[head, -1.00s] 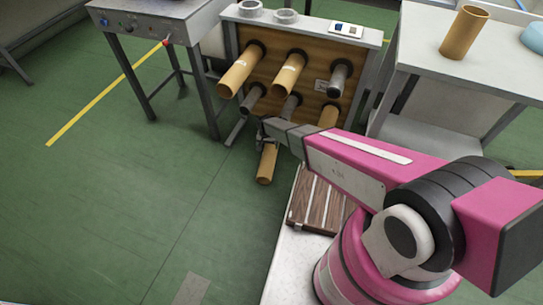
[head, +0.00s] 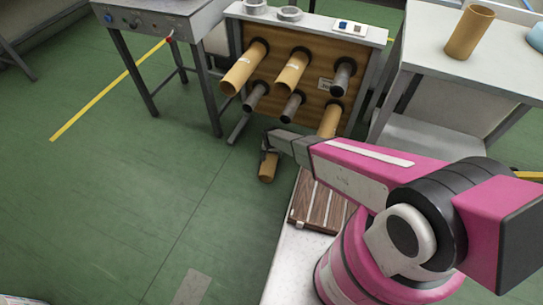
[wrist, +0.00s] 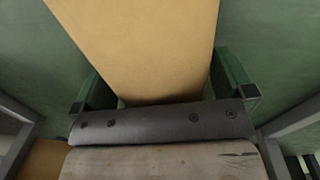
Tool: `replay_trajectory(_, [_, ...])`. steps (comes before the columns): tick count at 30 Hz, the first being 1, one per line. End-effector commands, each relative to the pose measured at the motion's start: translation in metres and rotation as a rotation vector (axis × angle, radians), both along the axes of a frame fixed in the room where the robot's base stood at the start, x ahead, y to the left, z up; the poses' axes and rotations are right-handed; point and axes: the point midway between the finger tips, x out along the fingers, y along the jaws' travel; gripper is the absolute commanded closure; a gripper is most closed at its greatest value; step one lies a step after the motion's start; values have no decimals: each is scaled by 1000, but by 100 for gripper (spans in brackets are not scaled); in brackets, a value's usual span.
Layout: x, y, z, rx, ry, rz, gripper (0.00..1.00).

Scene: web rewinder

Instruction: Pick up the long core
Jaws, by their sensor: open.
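A tan cardboard core (head: 267,169) shows below my gripper in the head view, in front of the rack and seen against the floor. In the wrist view the same tan core (wrist: 145,45) fills the middle, between the two green-padded fingers. My gripper (head: 269,150) is open, with one finger on each side of the core. Its upper part is partly hidden by my gripper in the head view. I cannot tell whether the pads touch it, or what supports it.
A wooden rack (head: 317,100) behind holds tan cores (head: 245,68) and bare grey pegs (head: 343,77). A tan tube (head: 469,32) stands on the right table (head: 435,55). A slatted wooden piece (head: 318,202) lies near my arm. Floor at left is clear.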

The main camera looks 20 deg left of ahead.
Motion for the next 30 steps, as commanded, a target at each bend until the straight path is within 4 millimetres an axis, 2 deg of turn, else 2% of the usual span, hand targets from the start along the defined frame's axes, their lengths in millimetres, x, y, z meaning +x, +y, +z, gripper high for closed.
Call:
replay_trajectory(6, [0, 0, -2, 0, 0, 0, 0])
replay_trajectory(7, [0, 0, -1, 0, 0, 0, 6])
replay_trajectory(10, [0, 0, -1, 0, 0, 0, 39])
replay_trajectory(12, [0, 0, -1, 0, 0, 0, 46])
replay_trajectory(23, [0, 0, 7, 0, -1, 0, 46])
replay_trajectory(30, [-2, -1, 40, 1, -1, 0, 46])
